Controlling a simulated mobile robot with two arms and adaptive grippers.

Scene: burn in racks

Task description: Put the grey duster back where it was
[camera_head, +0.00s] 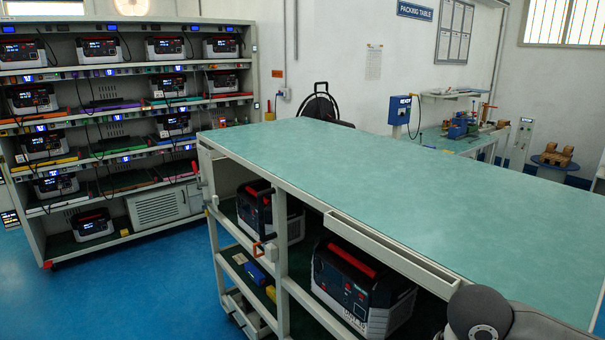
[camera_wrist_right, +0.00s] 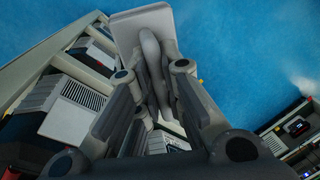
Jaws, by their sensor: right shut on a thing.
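The grey duster (camera_wrist_right: 150,25) shows at the top of the right wrist view, with a pale flat head and a darker grey handle. My right gripper (camera_wrist_right: 158,85) is shut on the handle, which runs between its two fingers. The duster is over the blue floor and beside a shelved unit in that view. The duster does not show in the head view. In the head view only a grey part of my own arm shows at the lower right. My left gripper is in neither view.
A green-topped packing table (camera_head: 400,160) fills the middle and right, its top clear. Power units (camera_head: 350,285) stand on its lower shelves. A burn-in rack (camera_head: 250,60) with several units and cables stands at the left. Blue floor (camera_head: 130,290) is free between them.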

